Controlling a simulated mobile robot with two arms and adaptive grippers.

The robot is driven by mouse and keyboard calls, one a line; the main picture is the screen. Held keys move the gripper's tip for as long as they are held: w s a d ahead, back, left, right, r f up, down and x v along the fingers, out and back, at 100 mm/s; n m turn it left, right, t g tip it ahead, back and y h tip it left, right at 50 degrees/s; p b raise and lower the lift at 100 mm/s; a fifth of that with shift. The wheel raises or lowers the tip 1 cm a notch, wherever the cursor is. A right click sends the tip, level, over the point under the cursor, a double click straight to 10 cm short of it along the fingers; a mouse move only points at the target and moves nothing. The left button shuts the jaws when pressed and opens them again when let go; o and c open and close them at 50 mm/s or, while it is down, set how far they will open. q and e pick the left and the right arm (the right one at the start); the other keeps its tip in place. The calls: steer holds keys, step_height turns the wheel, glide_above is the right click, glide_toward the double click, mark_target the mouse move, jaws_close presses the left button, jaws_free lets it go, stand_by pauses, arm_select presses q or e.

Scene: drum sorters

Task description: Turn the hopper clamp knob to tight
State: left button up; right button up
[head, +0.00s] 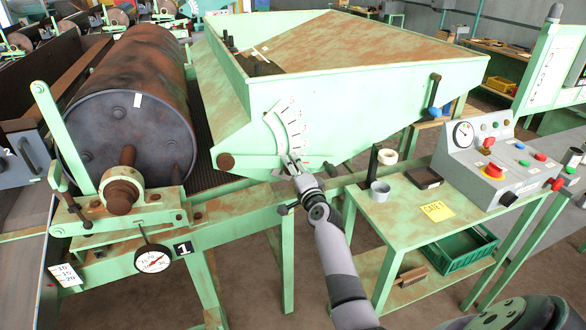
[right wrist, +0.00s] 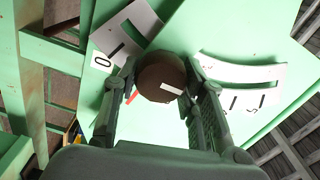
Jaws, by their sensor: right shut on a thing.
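The hopper (head: 350,95) is a large pale green bin with rust patches, and a white curved scale (head: 290,122) is fixed on its near side. My right gripper (head: 292,165) is at the lower end of this scale. In the right wrist view, the clamp knob (right wrist: 160,78) is a round brown knob with a white mark on its face. The fingers of my right gripper (right wrist: 161,88) are on both sides of the knob, shut on it. A small red mark (right wrist: 131,97) shows beside the left finger. The gripper hides the knob in the head view. My left gripper is not in view.
A rusty drum (head: 130,110) stands to the left, with a dial gauge (head: 153,259) below it.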

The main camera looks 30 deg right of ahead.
steer(key=o, duration=1.2)
steer(key=shift+s, duration=0.1)
steer(key=v, duration=1.2)
steer(key=shift+f, duration=0.1)
